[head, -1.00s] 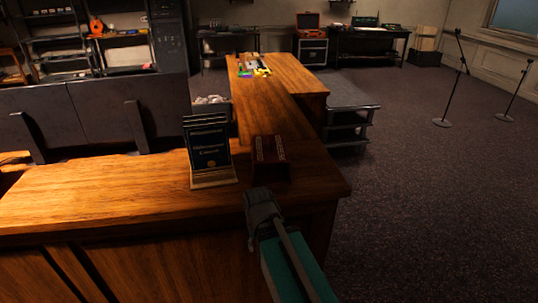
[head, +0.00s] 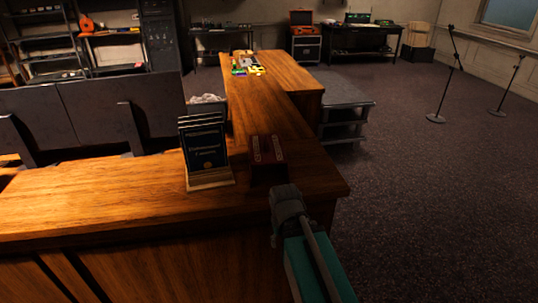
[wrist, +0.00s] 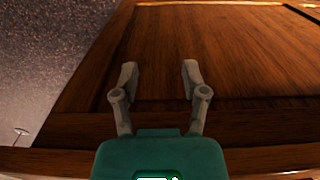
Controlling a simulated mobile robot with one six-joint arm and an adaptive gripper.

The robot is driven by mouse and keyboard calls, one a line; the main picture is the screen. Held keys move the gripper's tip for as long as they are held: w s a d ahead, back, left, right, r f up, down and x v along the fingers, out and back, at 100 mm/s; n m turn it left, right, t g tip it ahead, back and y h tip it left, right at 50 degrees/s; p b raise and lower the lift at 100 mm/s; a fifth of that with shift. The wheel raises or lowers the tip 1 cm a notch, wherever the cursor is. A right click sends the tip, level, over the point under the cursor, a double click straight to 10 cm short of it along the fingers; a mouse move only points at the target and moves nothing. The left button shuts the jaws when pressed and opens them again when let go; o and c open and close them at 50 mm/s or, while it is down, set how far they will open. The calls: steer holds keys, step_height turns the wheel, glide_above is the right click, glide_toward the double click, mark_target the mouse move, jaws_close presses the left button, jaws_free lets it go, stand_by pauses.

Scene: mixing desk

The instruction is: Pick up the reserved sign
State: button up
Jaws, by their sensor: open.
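A small dark red-brown block with two strips of pale lettering, which looks like the reserved sign (head: 268,161), stands on the wooden desk (head: 90,208) near its right front corner. The lettering is too small to read. My gripper (head: 286,190) is in front of the desk's edge, below and slightly right of the sign in the picture, apart from it. In the wrist view my gripper (wrist: 160,72) has its two fingers spread with nothing between them. That view faces the wooden panel of the desk (wrist: 215,50), and the sign does not show there.
A stand of dark leaflets (head: 207,150) is close left of the sign. Small colourful items (head: 247,66) lie at the desk's far end. A grey shelf unit (head: 343,112) is behind on the right. Open carpet (head: 430,200) lies right of the desk, with microphone stands (head: 443,85) farther back.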

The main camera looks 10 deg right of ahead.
steer(key=shift+d, duration=0.2)
steer(key=o, duration=0.3)
steer(key=shift+o, duration=1.2)
steer(key=shift+r, duration=0.25)
steer(key=shift+o, duration=0.3)
steer(key=shift+r+p, duration=0.35)
steer(key=shift+p, duration=0.25)
steer(key=w+r+n+p, duration=0.1)
steer(key=w+r+p, duration=0.2)
steer(key=r+p, duration=1.1)
steer(key=w+r+p, duration=0.2)
steer(key=r+p, duration=1.1)
steer(key=w+r+n+p, duration=0.1)
steer(key=w+n, duration=0.7)
steer(key=w, duration=0.4)
steer(key=w+d+r+n+p, duration=0.1)
steer(key=w+r+n+p, duration=0.1)
steer(key=w+n, duration=0.5)
steer(key=w, duration=0.5)
steer(key=shift+r+n, duration=0.2)
steer(key=shift+n, duration=0.2)
